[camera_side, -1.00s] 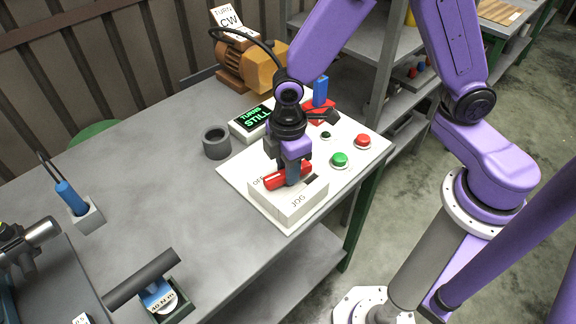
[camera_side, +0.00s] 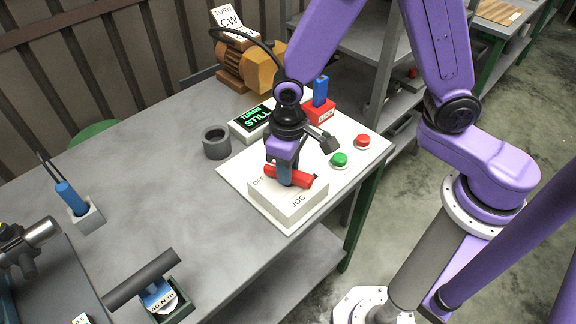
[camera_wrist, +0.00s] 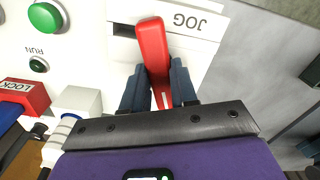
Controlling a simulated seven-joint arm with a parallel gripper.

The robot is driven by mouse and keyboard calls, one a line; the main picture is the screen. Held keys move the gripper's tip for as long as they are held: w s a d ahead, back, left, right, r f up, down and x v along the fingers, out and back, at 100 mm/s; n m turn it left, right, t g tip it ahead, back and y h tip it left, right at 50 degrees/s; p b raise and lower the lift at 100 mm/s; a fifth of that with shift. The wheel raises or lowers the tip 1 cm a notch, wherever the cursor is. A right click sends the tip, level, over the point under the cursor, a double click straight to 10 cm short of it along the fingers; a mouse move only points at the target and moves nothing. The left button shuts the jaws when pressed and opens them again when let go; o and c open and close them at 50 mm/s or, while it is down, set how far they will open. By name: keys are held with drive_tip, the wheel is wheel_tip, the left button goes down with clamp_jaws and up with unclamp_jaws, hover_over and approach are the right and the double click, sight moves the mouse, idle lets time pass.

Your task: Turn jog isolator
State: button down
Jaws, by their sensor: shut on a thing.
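The jog isolator is a white box (camera_side: 294,207) marked JOG and OFF, on a white panel at the table's right end. Its red handle (camera_side: 301,178) lies across the box top. My gripper (camera_side: 284,174) points down over the box, shut on the handle. In the wrist view the red handle (camera_wrist: 153,52) runs up from between the two dark fingers of my gripper (camera_wrist: 159,88), tilted slightly to the left. The fingers partly hide the OFF mark and the handle's near part.
Behind the box, the panel (camera_side: 237,179) carries a green button (camera_side: 340,159), a red button (camera_side: 362,141), a red lock block with a blue handle (camera_side: 320,92) and a display reading TURNS STILL (camera_side: 253,117). A grey ring (camera_side: 216,143) stands left. The table's middle is clear.

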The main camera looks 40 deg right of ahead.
sight(293, 171)
drive_tip(key=shift+m, duration=2)
drive_tip(key=c, duration=0.9)
unclamp_jaws()
wheel_tip(293, 171, up, 18)
drive_tip(key=shift+f, duration=0.25)
drive_tip(key=s+d+f+n, duration=0.1)
drive_tip(key=s+d+n, duration=0.3)
drive_tip(key=s, duration=0.1)
drive_tip(key=s+d+f+n, duration=0.2)
drive_tip(key=s+d+n, duration=0.2)
drive_tip(key=s+d, duration=0.1)
drive_tip(key=s+d+f+n, duration=0.2)
drive_tip(key=s+d+n, duration=0.2)
drive_tip(key=s, duration=0.3)
drive_tip(key=shift+s+d, duration=0.1)
drive_tip(key=shift+d, duration=0.25)
